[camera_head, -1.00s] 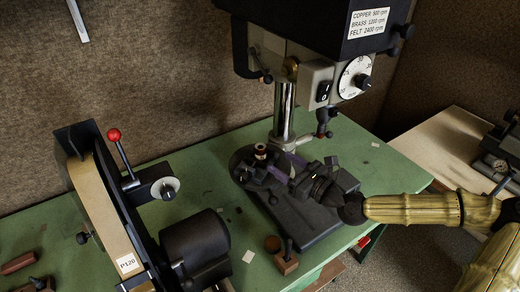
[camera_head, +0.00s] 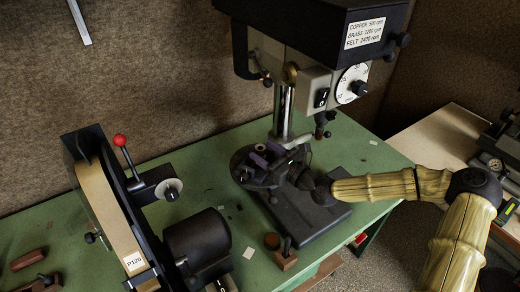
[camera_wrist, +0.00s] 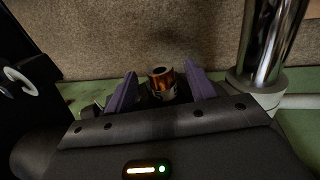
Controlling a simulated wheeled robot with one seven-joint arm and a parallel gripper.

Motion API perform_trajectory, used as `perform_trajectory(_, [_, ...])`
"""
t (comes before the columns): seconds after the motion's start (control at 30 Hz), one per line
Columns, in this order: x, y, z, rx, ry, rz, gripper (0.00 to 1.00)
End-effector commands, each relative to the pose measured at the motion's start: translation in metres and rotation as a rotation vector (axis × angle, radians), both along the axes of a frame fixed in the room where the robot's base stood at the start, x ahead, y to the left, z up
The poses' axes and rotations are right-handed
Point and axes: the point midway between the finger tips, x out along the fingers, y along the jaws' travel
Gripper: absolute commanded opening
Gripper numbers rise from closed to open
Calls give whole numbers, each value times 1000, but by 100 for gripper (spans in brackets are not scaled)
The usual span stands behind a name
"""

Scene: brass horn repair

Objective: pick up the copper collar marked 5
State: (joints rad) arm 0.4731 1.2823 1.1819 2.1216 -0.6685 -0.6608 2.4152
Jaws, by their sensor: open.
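The copper collar (camera_wrist: 162,85) stands upright in the wrist view, shiny orange-brown with a dark hole in its top. A pale mark low on its side is too small to read. My gripper (camera_wrist: 162,75) is open, with one purple finger on each side of the collar and gaps showing between. In the head view my gripper (camera_head: 267,153) is over the drill press's round table, and its fingers mostly hide the collar (camera_head: 260,147). The collar's lower end is hidden by my gripper in the wrist view.
The drill press column (camera_head: 283,110) stands just behind my gripper, and its head (camera_head: 310,30) hangs above. A belt sander (camera_head: 110,210) stands at the left.

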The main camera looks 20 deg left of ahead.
Motion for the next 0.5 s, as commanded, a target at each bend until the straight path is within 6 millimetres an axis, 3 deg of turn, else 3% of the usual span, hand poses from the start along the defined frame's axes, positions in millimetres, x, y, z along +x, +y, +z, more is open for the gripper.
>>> perform_trajectory(0.2, [11, 22, 2, -1, 0, 1, 55])
perform_trajectory(0.5, [12, 22, 0, 0, 1, 0, 55])
